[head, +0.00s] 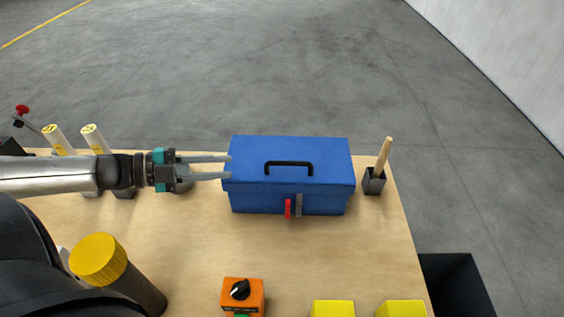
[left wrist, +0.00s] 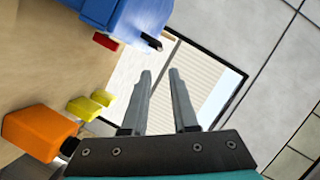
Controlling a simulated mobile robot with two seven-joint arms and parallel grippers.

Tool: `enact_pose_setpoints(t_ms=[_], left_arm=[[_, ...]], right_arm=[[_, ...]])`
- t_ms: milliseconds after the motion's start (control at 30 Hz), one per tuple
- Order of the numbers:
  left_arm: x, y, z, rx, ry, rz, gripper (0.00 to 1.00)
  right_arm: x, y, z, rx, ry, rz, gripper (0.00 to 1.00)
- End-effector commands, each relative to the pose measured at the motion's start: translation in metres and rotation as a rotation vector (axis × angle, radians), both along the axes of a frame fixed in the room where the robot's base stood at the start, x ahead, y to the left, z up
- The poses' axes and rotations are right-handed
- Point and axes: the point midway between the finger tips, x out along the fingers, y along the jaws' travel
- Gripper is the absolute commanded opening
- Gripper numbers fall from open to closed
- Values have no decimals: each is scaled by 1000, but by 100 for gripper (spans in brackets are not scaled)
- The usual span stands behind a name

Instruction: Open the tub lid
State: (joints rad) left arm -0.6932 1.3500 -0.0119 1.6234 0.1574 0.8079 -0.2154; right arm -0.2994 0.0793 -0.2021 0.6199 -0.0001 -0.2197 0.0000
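The blue tub (head: 262,201) stands on the wooden table with its lid (head: 320,150) down. The lid has a black handle (head: 289,164) on top, and a red latch piece (head: 288,209) hangs at the front. The tub also shows at the top of the left wrist view (left wrist: 128,14). My left gripper (head: 230,167) is open and empty, its two fingers apart and its tips at the lid's left edge. I cannot tell whether they touch it. The left wrist view also shows the open fingers (left wrist: 161,73). My right gripper is out of view.
An orange box with a black knob (head: 257,297) and yellow blocks (head: 333,307) sit at the front. A yellow-capped cylinder (head: 98,259) stands front left. White yellow-topped tubes (head: 58,140) stand behind my left arm.

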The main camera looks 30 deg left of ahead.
Motion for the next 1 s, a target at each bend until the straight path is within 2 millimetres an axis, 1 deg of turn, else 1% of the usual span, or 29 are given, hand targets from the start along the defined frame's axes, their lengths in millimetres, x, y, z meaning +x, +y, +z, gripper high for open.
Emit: enact_pose_setpoints(t_ms=[33, 100, 267, 600, 800, 1000], left_arm=[[0, 0, -3, 1, -1, 0, 27], [2, -2, -3, 0, -2, -1, 27], [10, -10, -6, 0, -5, -2, 27], [37, -38, -16, 0, -5, -2, 27], [50, -52, -20, 1, -5, -1, 27], [60, -62, -22, 0, -3, -2, 27]], right_arm=[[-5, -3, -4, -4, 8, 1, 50], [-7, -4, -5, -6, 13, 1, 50], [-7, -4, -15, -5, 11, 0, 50], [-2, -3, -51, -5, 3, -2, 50], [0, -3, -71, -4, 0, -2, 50], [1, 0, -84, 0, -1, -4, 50]])
